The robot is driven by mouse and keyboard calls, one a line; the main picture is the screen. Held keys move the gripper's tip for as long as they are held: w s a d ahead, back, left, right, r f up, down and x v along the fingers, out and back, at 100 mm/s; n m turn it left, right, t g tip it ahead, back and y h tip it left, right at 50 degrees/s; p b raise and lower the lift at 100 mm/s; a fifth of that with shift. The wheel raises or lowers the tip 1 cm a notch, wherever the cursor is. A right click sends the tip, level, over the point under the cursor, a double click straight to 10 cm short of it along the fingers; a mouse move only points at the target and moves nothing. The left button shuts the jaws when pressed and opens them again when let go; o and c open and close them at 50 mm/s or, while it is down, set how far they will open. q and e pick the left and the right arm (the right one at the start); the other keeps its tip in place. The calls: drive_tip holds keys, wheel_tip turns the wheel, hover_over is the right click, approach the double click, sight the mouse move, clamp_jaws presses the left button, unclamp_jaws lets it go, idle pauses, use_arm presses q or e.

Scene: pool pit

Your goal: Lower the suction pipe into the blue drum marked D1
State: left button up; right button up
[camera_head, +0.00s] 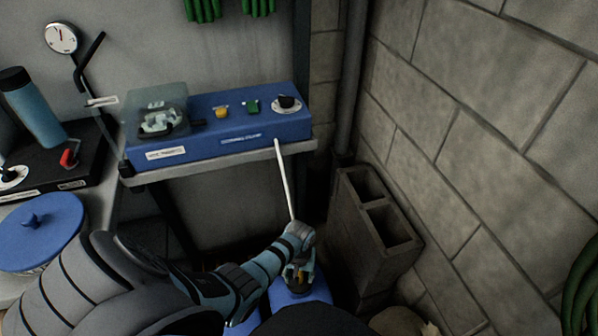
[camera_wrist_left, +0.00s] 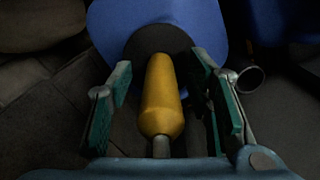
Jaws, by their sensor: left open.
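My left gripper (camera_head: 300,274) is low in the head view, over a blue drum (camera_head: 312,292). In the left wrist view its fingers (camera_wrist_left: 164,66) are open, one on each side of a yellow grip (camera_wrist_left: 163,105). A gap shows between the grip and both fingers. The grip's far end meets or overlaps the dark opening (camera_wrist_left: 140,45) of the blue drum (camera_wrist_left: 208,22); I cannot tell how deep it goes. A thin white pipe (camera_head: 286,180) rises from behind my left wrist in the head view, leaning slightly left. No D1 mark is legible. My right gripper is not in view.
A blue control box (camera_head: 225,140) sits on a shelf behind the pipe. Hollow concrete blocks (camera_head: 370,225) stand at the right by the block wall. Another blue drum (camera_wrist_left: 290,18) is at the wrist view's upper right. A blue-lidded container (camera_head: 38,232) is at the left.

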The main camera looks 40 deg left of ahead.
use_arm(q)
wheel_tip(320, 180, up, 12)
drive_tip(key=shift+r, duration=0.1)
idle(0.7)
